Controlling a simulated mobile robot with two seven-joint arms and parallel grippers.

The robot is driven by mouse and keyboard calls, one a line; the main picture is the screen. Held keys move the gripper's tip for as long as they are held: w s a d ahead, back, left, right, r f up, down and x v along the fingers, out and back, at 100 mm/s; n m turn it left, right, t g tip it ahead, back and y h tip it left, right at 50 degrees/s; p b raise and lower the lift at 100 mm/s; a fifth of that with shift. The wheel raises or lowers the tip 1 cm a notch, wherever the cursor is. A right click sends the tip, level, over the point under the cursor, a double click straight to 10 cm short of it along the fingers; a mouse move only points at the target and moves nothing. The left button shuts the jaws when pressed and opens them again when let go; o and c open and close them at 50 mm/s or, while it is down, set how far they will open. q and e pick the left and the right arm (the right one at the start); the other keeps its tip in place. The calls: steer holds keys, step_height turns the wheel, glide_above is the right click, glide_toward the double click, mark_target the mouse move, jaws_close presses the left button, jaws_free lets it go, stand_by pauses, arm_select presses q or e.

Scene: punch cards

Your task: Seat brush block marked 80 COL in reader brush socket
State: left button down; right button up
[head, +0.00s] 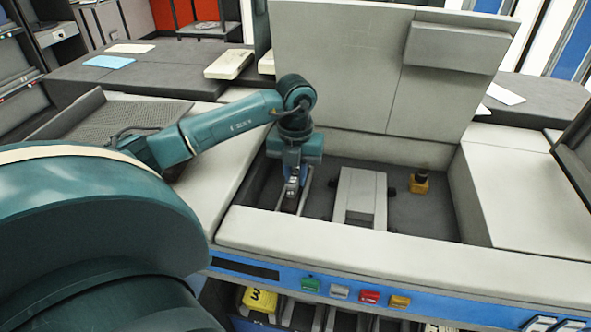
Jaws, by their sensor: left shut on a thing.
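My left gripper (291,193) points down inside the open well of the reader, near its left side. It is shut on a small dark block (292,186), which shows only partly between the fingers. No marking on the block can be read. A light grey raised housing (361,196) stands in the well to the right of the gripper. I cannot tell from this view where the brush socket is. My right gripper is not in view.
An orange block with a dark top (420,181) stands at the right of the well. The raised grey lid (345,75) stands behind. The front ledge (400,255) is clear. Colored buttons (369,297) line the blue front panel.

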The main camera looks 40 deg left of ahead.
mark_target(295, 174)
arm_select(q)
steer(key=c, duration=1.3)
jaws_free()
steer(key=shift+o, duration=0.2)
steer(key=shift+r, duration=0.1)
step_height(295, 174, up, 13)
steer(key=p, duration=0.1)
